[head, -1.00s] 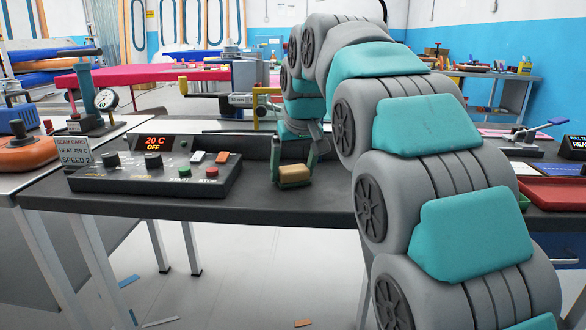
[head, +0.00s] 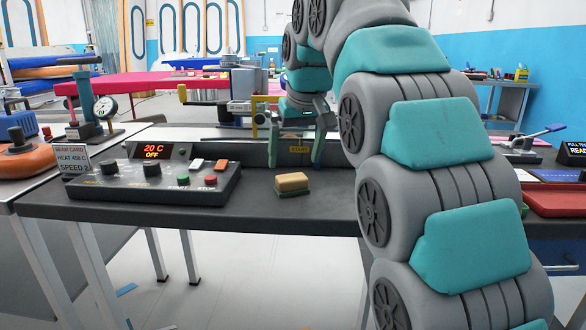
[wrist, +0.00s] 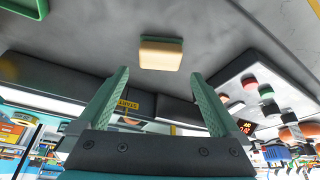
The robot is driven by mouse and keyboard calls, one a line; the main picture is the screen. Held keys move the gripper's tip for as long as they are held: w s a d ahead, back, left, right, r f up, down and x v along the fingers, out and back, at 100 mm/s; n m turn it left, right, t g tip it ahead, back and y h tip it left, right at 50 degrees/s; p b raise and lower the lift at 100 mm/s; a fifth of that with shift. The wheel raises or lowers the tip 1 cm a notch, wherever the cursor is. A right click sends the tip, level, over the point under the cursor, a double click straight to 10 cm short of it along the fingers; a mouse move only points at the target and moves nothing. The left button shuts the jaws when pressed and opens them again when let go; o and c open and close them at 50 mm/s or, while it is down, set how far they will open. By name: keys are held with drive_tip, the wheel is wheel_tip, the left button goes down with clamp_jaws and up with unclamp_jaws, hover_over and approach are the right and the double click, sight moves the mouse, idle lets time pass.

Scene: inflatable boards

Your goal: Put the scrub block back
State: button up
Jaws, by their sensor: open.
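The scrub block (head: 292,182), tan on top with a green underside, lies on the dark bench top (head: 120,212), right of the control box. It also shows in the wrist view (wrist: 161,54), beyond the fingertips and apart from them. My gripper (head: 295,160) is open and empty above and behind the block in the head view. Its two green fingers (wrist: 158,82) stand wide apart in the wrist view. A yellow label reading START (head: 299,150) shows on the bench's back edge between the fingers.
The control box (head: 150,182) with knobs and buttons stands left of the block. A red tray (head: 556,200) is at the right. A pressure gauge (head: 105,106) and an orange round tool (head: 22,156) are at the left. Bench top around the block is clear.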

drive_tip(key=p+v, duration=0.1)
drive_tip(key=v, duration=0.4)
drive_tip(key=shift+s+r, duration=0.1)
drive_tip(key=shift+r, duration=0.15)
drive_tip(key=shift+m+g+h, duration=0.4)
drive_tip(key=shift+m+g, duration=0.4)
drive_tip(key=shift+g, duration=0.1)
drive_tip(key=s+d+f, duration=0.1)
drive_tip(key=d+f, duration=0.1)
drive_tip(key=s+d+f, duration=0.3)
drive_tip(key=s+f, duration=0.1)
drive_tip(key=shift+s+d+f, duration=0.25)
drive_tip(key=shift+d+f, duration=0.1)
drive_tip(key=shift+d, duration=0.05)
drive_tip(key=s+d+f+m+g, duration=0.1)
drive_tip(key=s+d+f, duration=0.2)
drive_tip(key=s+f, duration=0.6)
drive_tip(key=s+d+f+g, duration=0.2)
drive_tip(key=s+f, duration=0.6)
drive_tip(key=s, duration=0.4)
drive_tip(key=s+d+f+m+g, duration=0.1)
drive_tip(key=s+d+f, duration=0.4)
drive_tip(key=s+f, duration=0.4)
drive_tip(key=shift+s+f+m+h, duration=0.3)
drive_tip(key=shift+s+h, duration=0.1)
drive_tip(key=shift+s, duration=0.25)
